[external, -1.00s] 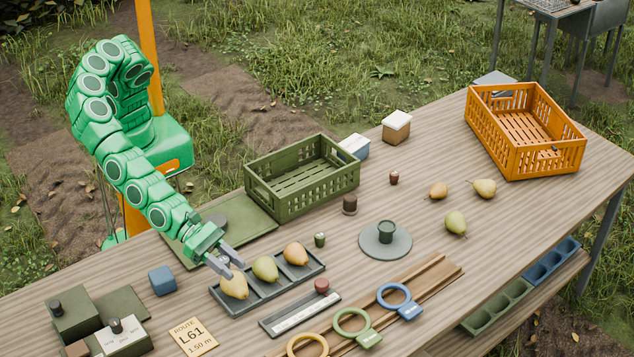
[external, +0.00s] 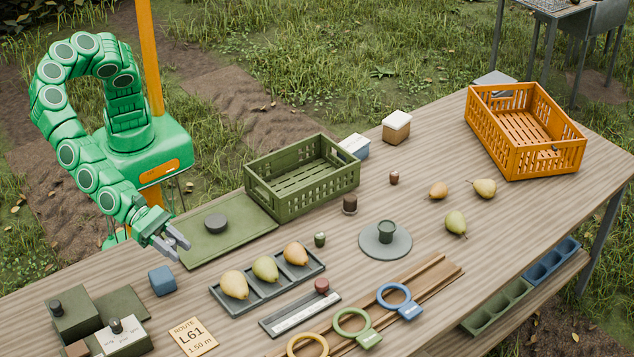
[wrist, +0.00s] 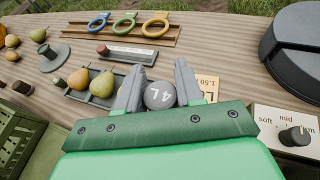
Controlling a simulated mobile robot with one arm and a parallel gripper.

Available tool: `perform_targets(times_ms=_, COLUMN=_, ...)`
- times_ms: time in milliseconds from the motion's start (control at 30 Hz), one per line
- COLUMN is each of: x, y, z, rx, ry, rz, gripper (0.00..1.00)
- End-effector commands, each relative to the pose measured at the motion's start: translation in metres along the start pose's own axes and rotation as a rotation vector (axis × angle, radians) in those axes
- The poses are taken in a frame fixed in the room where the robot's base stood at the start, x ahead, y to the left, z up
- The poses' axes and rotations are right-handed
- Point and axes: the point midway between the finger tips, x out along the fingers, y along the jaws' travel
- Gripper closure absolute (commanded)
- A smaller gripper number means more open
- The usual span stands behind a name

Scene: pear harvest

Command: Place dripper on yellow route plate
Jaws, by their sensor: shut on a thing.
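The yellow route plate (external: 194,336), printed "ROUTE L61 1.50 m", lies flat near the front left of the table. In the wrist view the plate (wrist: 207,83) is partly hidden behind my right finger. My gripper (external: 179,245) is above the table's back left edge, beside the green mat and well apart from the plate. In the wrist view my gripper (wrist: 159,82) is shut on a grey round dripper (wrist: 159,96) marked "4 L". The dripper is hard to make out in the external view.
A blue cube (external: 162,281) stands between my gripper and the plate. A divided tray (external: 254,300) of pears is to the right. A dial box (external: 124,338) stands left of the plate. A dark puck (external: 215,224) lies on the green mat (external: 235,236).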

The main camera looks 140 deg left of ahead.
Motion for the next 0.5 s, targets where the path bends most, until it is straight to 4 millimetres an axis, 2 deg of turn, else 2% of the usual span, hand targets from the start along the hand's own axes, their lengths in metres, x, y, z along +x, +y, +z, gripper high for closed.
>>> perform_targets(times_ms=300, x=-0.020, y=-0.003, z=-0.004, rx=-0.002, ry=0.000, rz=0.004, gripper=0.92)
perform_targets(times_ms=500, x=-0.009, y=-0.002, z=-0.024, rx=0.000, ry=0.000, rz=0.006, gripper=0.92)
